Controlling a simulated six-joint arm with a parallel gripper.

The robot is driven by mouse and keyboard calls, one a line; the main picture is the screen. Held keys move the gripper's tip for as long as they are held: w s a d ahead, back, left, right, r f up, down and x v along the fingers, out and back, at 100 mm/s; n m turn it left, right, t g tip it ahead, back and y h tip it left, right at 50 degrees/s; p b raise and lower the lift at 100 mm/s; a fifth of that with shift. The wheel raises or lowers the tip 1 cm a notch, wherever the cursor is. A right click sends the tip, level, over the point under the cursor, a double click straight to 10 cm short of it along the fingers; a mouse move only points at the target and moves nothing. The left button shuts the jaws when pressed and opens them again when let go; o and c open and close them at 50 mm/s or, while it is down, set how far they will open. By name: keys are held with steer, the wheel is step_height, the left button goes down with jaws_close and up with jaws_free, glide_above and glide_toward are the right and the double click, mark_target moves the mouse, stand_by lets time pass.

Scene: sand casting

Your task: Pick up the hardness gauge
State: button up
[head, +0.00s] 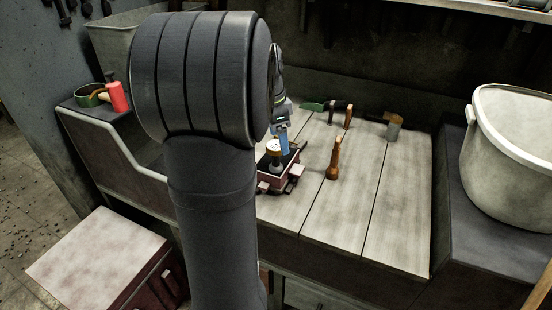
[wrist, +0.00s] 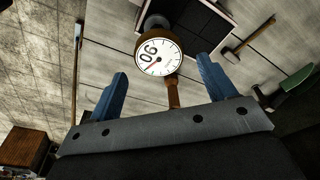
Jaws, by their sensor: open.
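The hardness gauge (head: 273,146) has a round white dial in a brown rim. In the head view it is at the dark red moulding box (head: 268,181) on the wooden bench. In the wrist view the gauge (wrist: 157,57) shows its dial facing the camera, between and slightly beyond my two blue fingertips. My gripper (wrist: 161,67) is open and empty, with a gap on both sides of the dial. In the head view my gripper (head: 281,130) is just above and right of the gauge, partly hidden by my arm. I cannot tell if they touch.
A large pale bucket (head: 508,155) stands at the right. The bench's front right is clear.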

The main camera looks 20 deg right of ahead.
mark_target(276, 145)
steer(key=shift+a+f, duration=0.1)
steer(key=shift+f, duration=2.6)
steer(key=shift+w, duration=0.1)
steer(key=c, duration=1.4)
steer(key=shift+o, duration=0.2)
steer(key=shift+r, duration=0.1)
steer(key=shift+r, duration=0.5)
steer(key=r, duration=0.2)
steer(key=s+r, duration=0.1)
steer(key=shift+d+r, duration=0.35)
steer(key=s+d+r, duration=0.5)
steer(key=s+r, duration=0.1)
steer(key=s, duration=0.3)
steer(key=shift+d, duration=0.3)
steer(key=shift+r, duration=0.1)
